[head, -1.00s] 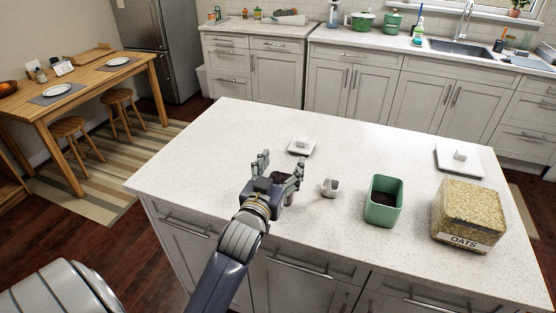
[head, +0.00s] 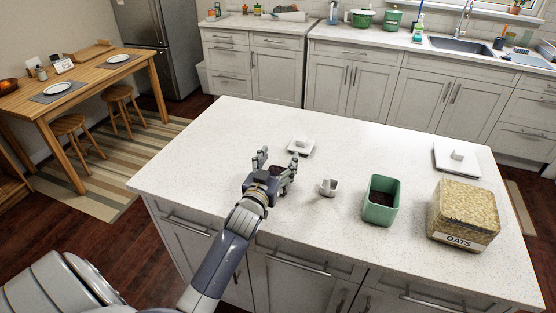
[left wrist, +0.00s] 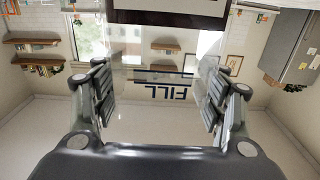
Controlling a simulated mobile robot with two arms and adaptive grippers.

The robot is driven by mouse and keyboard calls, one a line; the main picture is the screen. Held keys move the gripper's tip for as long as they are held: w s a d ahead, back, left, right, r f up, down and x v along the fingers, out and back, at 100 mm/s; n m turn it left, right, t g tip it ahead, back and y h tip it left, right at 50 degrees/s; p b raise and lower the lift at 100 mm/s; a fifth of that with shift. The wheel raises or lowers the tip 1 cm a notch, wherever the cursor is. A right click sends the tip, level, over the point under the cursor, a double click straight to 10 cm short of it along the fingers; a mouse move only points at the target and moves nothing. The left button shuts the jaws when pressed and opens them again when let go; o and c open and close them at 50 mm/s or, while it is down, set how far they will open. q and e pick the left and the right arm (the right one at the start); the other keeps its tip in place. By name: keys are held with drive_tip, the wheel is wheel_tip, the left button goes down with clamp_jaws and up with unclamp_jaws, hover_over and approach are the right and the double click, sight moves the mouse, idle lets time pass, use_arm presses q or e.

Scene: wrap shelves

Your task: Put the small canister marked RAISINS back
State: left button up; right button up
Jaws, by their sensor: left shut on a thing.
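My left gripper (head: 277,169) is over the near part of the white island counter. In the left wrist view its fingers stand on both sides of a clear canister (left wrist: 168,92), shut on it. Upside-down FILL lettering and a line show on the canister, with a dark band at the top of that picture. No RAISINS label is readable. In the head view the hand hides most of the canister, so I cannot tell whether it touches the counter. A small white lid with a knob (head: 301,147) lies just behind the hand. My right gripper is not in view.
Right of the hand stand a small whitish cup or scoop (head: 328,187), an open green canister (head: 381,212) with dark contents and a large OATS canister (head: 463,222). A bigger white lid (head: 457,160) lies behind the oats. The counter's back left is clear.

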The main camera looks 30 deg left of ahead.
use_arm(q)
drive_tip(key=o, duration=1.4)
drive_tip(key=shift+f, duration=0.1)
drive_tip(key=shift+c, duration=0.2)
drive_tip(key=o, duration=0.4)
drive_tip(key=shift+c, duration=0.2)
drive_tip(key=shift+r, duration=0.2)
drive_tip(key=shift+s+d+f, duration=0.15)
drive_tip(key=shift+s, duration=0.2)
drive_tip(key=b+v, duration=0.2)
drive_tip(key=v, duration=0.9)
drive_tip(key=shift+s, duration=0.2)
